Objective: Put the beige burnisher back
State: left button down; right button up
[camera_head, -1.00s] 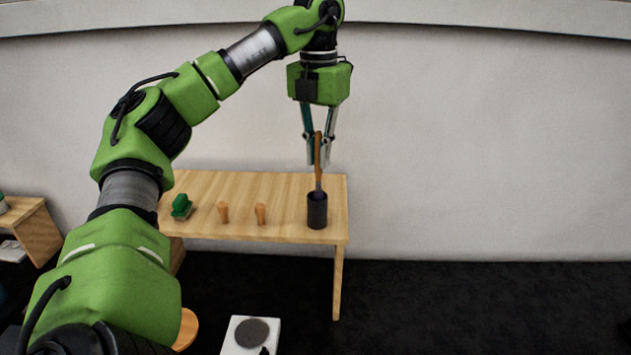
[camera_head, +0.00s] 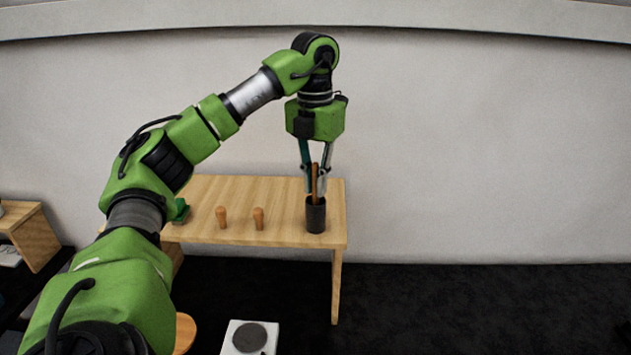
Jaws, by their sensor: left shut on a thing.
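The burnisher (camera_head: 315,180) shows as an upright brown-orange handle. Its lower end is hidden inside a dark cylindrical cup (camera_head: 316,216) at the right end of the wooden table (camera_head: 280,195). My left gripper (camera_head: 316,190) points straight down over the cup, with its fingers shut on the burnisher's handle just above the rim. My right gripper is not in view.
Two small wooden pegs (camera_head: 221,217) (camera_head: 258,218) stand on the table left of the cup. A green object (camera_head: 181,210) sits farther left, partly behind my arm. A white box with a dark disc (camera_head: 249,338) is on the floor side in front.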

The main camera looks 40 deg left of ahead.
pick_arm(q)
jog(key=c, duration=2.1)
grip_release()
jog(key=shift+f, duration=0.15)
jog(key=shift+r, duration=6.25)
jog(key=shift+f, duration=0.15)
